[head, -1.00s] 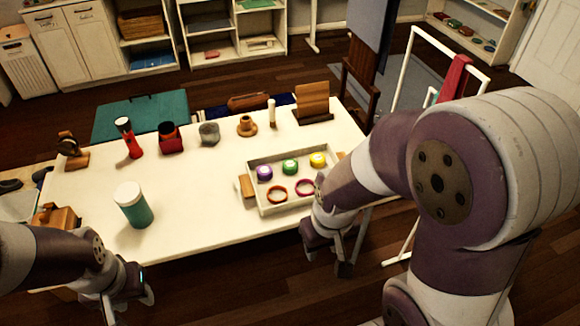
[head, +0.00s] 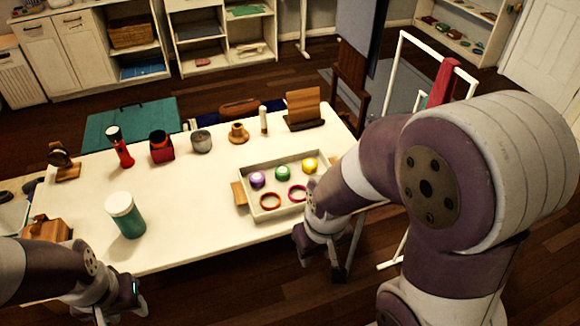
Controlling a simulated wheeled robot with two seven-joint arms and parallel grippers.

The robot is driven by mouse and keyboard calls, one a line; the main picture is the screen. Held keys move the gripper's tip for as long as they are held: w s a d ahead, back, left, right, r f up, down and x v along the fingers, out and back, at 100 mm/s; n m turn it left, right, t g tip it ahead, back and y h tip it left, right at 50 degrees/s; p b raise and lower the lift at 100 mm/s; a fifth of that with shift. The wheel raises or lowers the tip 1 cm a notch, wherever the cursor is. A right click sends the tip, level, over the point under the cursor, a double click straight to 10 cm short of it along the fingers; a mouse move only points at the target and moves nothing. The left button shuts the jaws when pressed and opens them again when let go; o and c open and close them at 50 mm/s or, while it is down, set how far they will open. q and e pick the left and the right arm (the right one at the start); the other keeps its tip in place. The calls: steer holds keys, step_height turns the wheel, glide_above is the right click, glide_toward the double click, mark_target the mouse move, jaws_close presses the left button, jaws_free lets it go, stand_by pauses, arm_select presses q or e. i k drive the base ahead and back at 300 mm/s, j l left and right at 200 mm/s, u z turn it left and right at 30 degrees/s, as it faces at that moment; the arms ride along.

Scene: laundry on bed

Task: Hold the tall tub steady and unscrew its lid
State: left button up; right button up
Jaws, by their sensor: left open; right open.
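The tall tub (head: 128,224) is green with a white lid (head: 120,203) on top. It stands upright on the white table near its front edge, left of the middle. My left gripper (head: 125,318) is open and empty, low in the picture in front of the table and apart from the tub. My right gripper (head: 322,268) is open and empty at the table's front edge, below the tray and well to the right of the tub. Its fingers are partly dark against the floor.
A white tray (head: 246,203) with several coloured lids and rings lies right of the tub. A red flashlight (head: 122,150), red cup (head: 161,150), grey pot (head: 201,141) and wooden stand (head: 304,108) line the back. A wooden box (head: 48,229) is at left. The table between tub and tray is clear.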

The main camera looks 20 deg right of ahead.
mark_target(132, 226)
steer(key=z, duration=0.15)
steer(key=i+j+z, duration=0.1)
steer(key=j+z, duration=0.25)
steer(key=j, duration=0.3)
steer(key=j+z, duration=0.35)
steer(key=j, duration=0.25)
steer(key=j+z, duration=0.35)
steer(key=j, duration=0.9)
steer(key=k+j, duration=0.15)
steer(key=j, duration=0.35)
